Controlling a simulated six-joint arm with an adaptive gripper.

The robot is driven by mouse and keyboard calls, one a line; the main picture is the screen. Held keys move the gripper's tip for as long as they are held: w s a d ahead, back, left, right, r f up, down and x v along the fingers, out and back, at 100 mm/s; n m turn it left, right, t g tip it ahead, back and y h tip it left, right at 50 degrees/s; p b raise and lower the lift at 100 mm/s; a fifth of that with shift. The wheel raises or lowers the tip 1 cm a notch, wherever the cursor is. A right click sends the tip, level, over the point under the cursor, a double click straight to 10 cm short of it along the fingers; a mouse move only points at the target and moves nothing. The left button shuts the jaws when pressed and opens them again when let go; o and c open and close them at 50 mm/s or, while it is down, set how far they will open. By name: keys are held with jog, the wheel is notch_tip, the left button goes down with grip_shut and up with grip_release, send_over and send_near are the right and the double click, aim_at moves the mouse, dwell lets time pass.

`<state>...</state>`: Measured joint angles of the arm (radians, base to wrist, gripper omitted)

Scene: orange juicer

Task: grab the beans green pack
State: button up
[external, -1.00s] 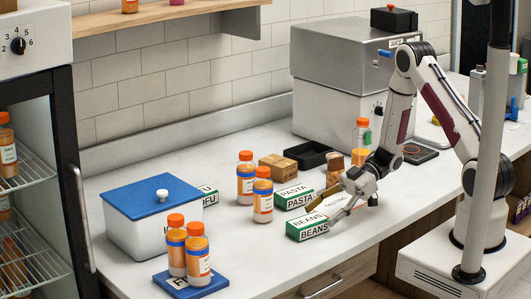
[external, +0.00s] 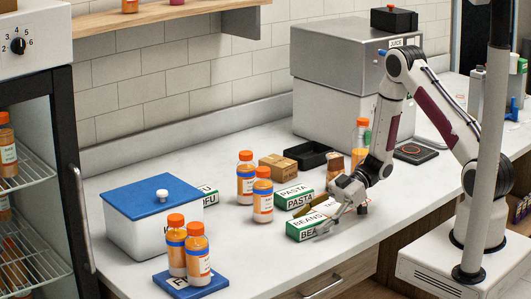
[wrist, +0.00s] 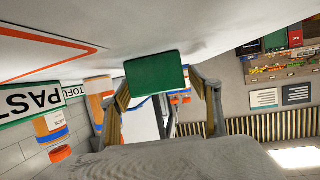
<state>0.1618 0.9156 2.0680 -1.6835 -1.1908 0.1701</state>
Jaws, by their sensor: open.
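The green and white beans pack (external: 304,232) lies on the white counter near its front edge, with its lettered end partly covered by a finger. My gripper (external: 315,217) is open around the pack, with one finger along its front side and the other along its back side. In the wrist view, a plain green end face (wrist: 157,72), apparently of the beans pack, sits between the spread fingers of my gripper (wrist: 163,92). I cannot tell whether either finger touches it.
The pasta pack (external: 296,196) lies just behind the beans pack. Orange-capped bottles (external: 263,196) stand to the left. A blue-lidded box (external: 150,195), a black tray (external: 313,155) and a grey juicer (external: 345,110) stand farther off.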

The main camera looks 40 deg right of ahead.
aim_at(312, 218)
jog(key=c, duration=1.3)
jog(key=shift+c, duration=0.2)
jog(key=shift+r, duration=0.15)
jog(key=shift+r, duration=4.85)
